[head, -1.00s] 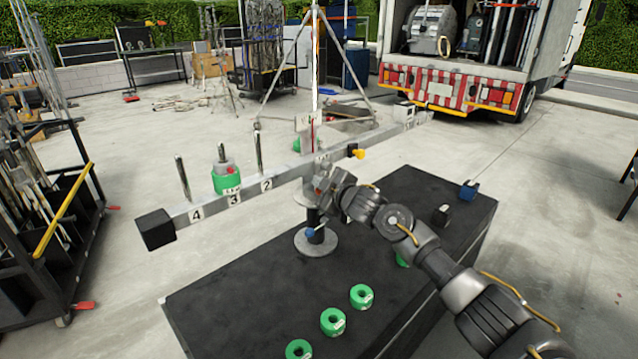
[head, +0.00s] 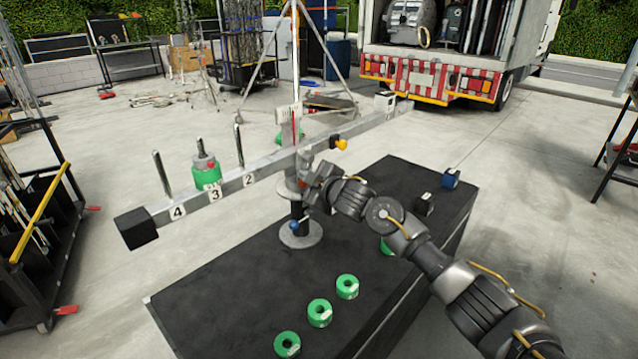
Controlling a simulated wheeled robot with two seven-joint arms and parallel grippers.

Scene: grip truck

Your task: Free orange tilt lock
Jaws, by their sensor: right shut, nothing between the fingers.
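The orange tilt lock looks to be the small yellow-orange knob (head: 341,144) on the side of the long grey beam (head: 262,167), just right of its central post. My right gripper (head: 309,176) is shut and empty beside the post, below and left of the knob and apart from it. The gripper and wrist hide part of the post under the beam. A blue knob (head: 295,226) sits low on the post, above its round base (head: 301,238). My left gripper is not in view.
A black bench (head: 220,305) carries the post and several green ring weights (head: 319,312). A green weight (head: 207,173) sits on the beam at peg 3, and a black block (head: 137,228) caps its near end. A blue block (head: 450,178) stands at the bench's far right.

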